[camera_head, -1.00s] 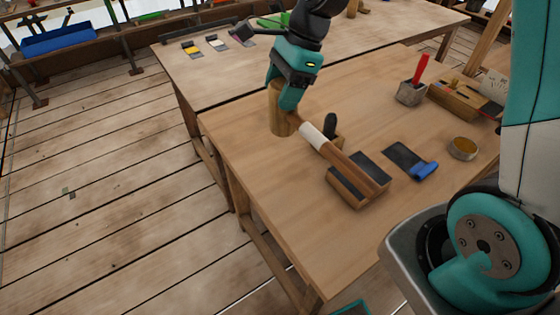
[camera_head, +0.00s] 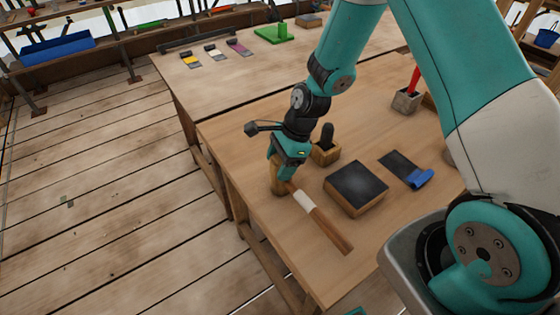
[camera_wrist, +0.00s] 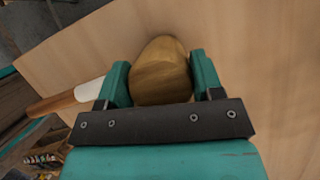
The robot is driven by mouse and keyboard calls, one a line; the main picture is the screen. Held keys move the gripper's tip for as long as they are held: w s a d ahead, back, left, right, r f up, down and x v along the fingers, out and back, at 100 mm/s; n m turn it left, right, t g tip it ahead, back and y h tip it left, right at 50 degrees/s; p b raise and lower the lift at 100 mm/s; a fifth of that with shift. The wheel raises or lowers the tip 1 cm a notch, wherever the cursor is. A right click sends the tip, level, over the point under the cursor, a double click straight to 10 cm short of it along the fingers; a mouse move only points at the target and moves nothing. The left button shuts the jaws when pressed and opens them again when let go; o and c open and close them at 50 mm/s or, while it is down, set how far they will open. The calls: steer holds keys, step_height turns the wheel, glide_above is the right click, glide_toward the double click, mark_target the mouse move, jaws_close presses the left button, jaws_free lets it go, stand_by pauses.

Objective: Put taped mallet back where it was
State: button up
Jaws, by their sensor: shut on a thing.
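The taped mallet has a wooden head (camera_wrist: 161,70) and a wooden handle with a band of white tape (camera_head: 304,202). My gripper (camera_head: 284,178) is shut on the mallet head near the table's left edge. In the wrist view the head sits between the two teal fingers of my gripper (camera_wrist: 162,82). The handle (camera_head: 331,232) points toward the front right of the table in the head view. The mallet is low over the tabletop; I cannot tell whether it touches it.
A dark-topped block (camera_head: 356,188) stands right of the handle. A small wooden holder with a black knob (camera_head: 326,146) stands behind my gripper. A dark sheet with a blue-ended tool (camera_head: 406,168) lies farther right. Bare tabletop (camera_head: 240,150) lies left of my gripper.

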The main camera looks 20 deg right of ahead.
steer(key=shift+f, duration=0.15)
steer(key=o, duration=1.1)
steer(key=b+v, duration=0.2)
steer(key=v, duration=1)
steer(key=s+a+r+n, duration=0.4)
steer(key=s+r+n, duration=0.3)
steer(key=s+n, duration=0.3)
steer(key=s+a+r+n, duration=0.5)
steer(key=s+r+n, duration=0.2)
steer(key=s+n, duration=0.4)
steer(key=shift+n, duration=2.1)
